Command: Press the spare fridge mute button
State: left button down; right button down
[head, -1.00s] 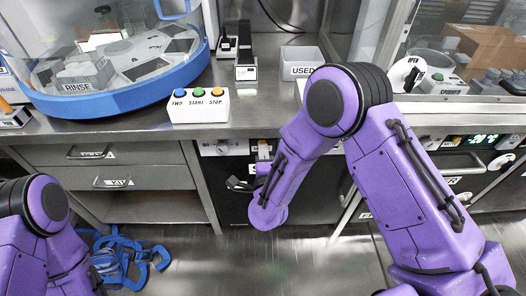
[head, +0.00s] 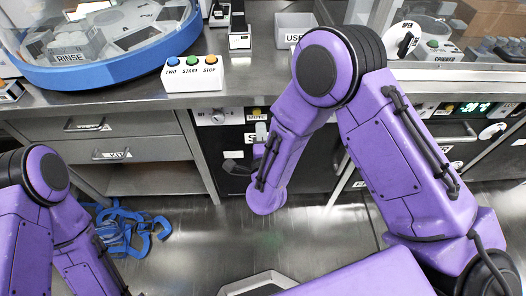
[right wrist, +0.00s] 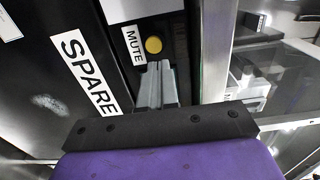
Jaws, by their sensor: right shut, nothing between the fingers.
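The yellow mute button (right wrist: 153,44) sits beside a MUTE label on the dark front of the spare fridge, which bears a large SPARE label (right wrist: 90,72). In the head view the button (head: 257,112) shows small, under the counter. My right gripper (right wrist: 157,72) is shut and empty. Its grey fingertips point at the panel just below the button in the right wrist view. They appear close to it, but whether they touch the panel cannot be told. My left gripper is out of view.
The counter above holds a box with blue, green and orange buttons (head: 194,73) and a USED bin (head: 293,29). Drawers (head: 90,125) are to the left. Blue straps (head: 125,232) lie on the floor at left. A metal frame post (right wrist: 217,50) stands right of the button.

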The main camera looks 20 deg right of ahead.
jog(key=v, duration=0.7)
jog(key=shift+s+a+f, duration=0.2)
jog(key=shift+s+a, duration=0.05)
jog(key=shift+a, duration=0.05)
dwell(0.3)
jog(key=s+d+f+n+g+y+p, duration=0.3)
jog(key=s+d+f+n+g+p, duration=0.35)
jog(key=f+n, duration=0.55)
jog(key=s+d+f+n+g+h+p, duration=0.1)
jog(key=s+d+n+g+h+p, duration=0.1)
jog(key=s+d+g, duration=0.5)
jog(key=s+d, duration=0.4)
jog(key=s, duration=0.5)
jog(key=shift+d+f+g+p, duration=0.2)
jog(key=shift+f+g+p, duration=0.1)
jog(key=shift+f+g, duration=0.1)
